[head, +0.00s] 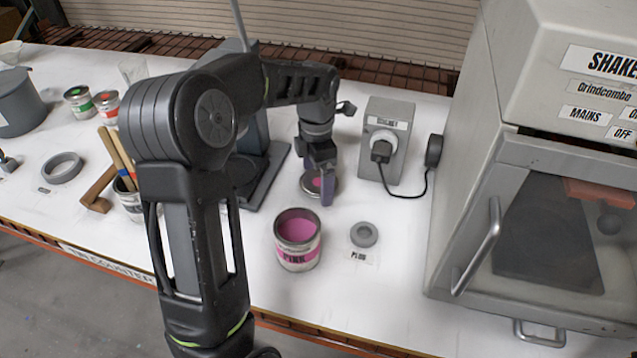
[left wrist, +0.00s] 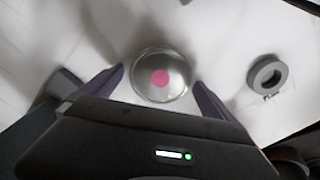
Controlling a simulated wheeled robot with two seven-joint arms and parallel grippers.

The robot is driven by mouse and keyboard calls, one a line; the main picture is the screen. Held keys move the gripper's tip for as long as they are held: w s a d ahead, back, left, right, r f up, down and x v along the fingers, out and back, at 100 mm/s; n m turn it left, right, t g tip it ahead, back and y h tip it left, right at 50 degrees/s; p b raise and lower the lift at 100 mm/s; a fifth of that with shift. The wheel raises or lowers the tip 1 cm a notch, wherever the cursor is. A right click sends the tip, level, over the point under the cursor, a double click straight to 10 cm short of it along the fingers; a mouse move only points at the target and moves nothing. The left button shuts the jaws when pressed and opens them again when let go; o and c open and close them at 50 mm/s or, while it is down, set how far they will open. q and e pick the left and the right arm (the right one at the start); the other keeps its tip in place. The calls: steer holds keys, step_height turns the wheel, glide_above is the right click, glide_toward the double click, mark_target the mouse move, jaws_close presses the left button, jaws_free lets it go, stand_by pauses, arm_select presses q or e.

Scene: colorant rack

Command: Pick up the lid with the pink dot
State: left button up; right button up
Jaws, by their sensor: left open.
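The lid with the pink dot (left wrist: 160,94) is a round silver metal disc lying flat on the white counter. In the left wrist view its near edge lies between the two fingers. In the head view the lid (head: 308,184) is partly hidden behind my left gripper. My left gripper (head: 322,190) is open and empty, pointing down over the lid; its fingers show in the left wrist view (left wrist: 161,82) on either side of the lid. I cannot tell the exact height above the lid. My right gripper is not in view.
An open can of pink paint (head: 298,240) stands in front of the lid, with a grey ring (head: 364,235) to its right. A grey socket box (head: 388,140) with a plugged cable stands behind right. The large shaker machine (head: 540,200) fills the right side.

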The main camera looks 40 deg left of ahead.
mark_target(317, 183)
arm_select(q)
steer(key=shift+c, duration=0.2)
steer(key=c, duration=1.2)
step_height(317, 183, up, 10)
steer(key=shift+b, duration=0.45)
steer(key=shift+r, duration=0.1)
